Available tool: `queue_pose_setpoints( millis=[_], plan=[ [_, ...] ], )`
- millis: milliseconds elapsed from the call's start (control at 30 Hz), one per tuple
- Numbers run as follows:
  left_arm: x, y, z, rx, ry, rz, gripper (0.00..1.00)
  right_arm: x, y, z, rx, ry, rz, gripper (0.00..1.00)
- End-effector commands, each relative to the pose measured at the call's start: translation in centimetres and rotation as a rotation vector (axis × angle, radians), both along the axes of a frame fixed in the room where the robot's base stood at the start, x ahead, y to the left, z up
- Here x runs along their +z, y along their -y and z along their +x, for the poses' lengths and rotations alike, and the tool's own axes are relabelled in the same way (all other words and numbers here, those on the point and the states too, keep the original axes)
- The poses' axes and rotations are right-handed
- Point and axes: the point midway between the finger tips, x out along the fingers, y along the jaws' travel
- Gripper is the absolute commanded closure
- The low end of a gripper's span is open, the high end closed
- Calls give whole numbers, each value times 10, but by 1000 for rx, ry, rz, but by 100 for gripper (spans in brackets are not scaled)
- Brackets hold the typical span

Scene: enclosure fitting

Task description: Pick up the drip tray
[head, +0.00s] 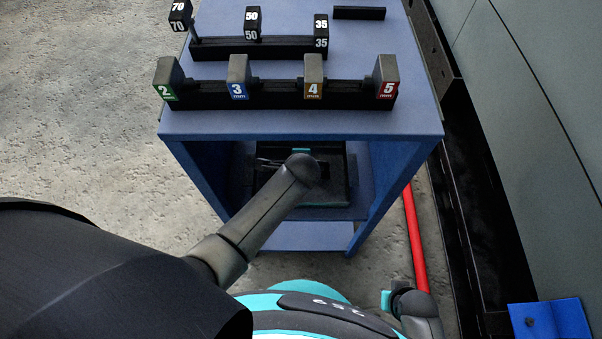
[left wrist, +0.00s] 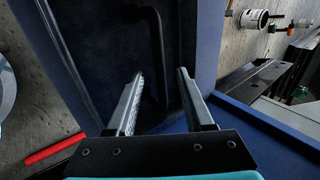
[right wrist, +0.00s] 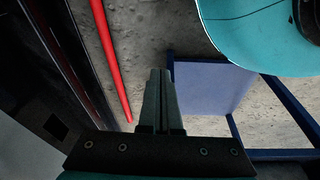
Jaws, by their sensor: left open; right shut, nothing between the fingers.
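A black tray, likely the drip tray (head: 338,188), lies in the lower bay of the blue cart, partly covered by my left arm. In the left wrist view its dark raised rim (left wrist: 157,50) runs between and beyond the fingertips. My left gripper (left wrist: 160,76) is open, one finger on each side of the rim's line. I cannot tell whether either finger touches it. In the head view that gripper is mostly hidden behind its wrist. My right gripper (right wrist: 160,72) is shut and empty, outside the cart.
The blue cart's top (head: 290,125) overhangs the bay and carries two black racks of numbered blocks. Its side panel (head: 392,185) bounds the bay on the right. A red bar (head: 414,240) lies on the floor beside the cart, near a grey wall (head: 540,120).

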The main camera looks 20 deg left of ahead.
Motion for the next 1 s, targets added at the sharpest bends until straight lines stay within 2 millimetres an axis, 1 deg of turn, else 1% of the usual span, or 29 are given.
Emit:
queue_pose_setpoints(
  millis=[33, 200, 500, 900, 967, 1000],
  plan=[
    [-4, 0, 2, 0, 0, -1, 48, 2, -2, 2, 0, 3, 3, 100],
    [-7, -1, 4, 0, 0, -1, 48, 9, -5, 5, -1, 0, 5, 100],
    [-7, -1, 5, -1, 0, -1, 48, 11, -5, 5, -2, 0, 6, 100],
    [-7, -1, 4, -1, -1, -1, 93, 11, -5, 5, -2, 1, 6, 100],
    [-7, -1, 4, -1, -1, -1, 100, 11, -5, 5, -2, 1, 6, 100],
    [-7, -1, 4, -1, -1, -1, 100, 11, -5, 5, -2, 1, 6, 100]
  ],
)
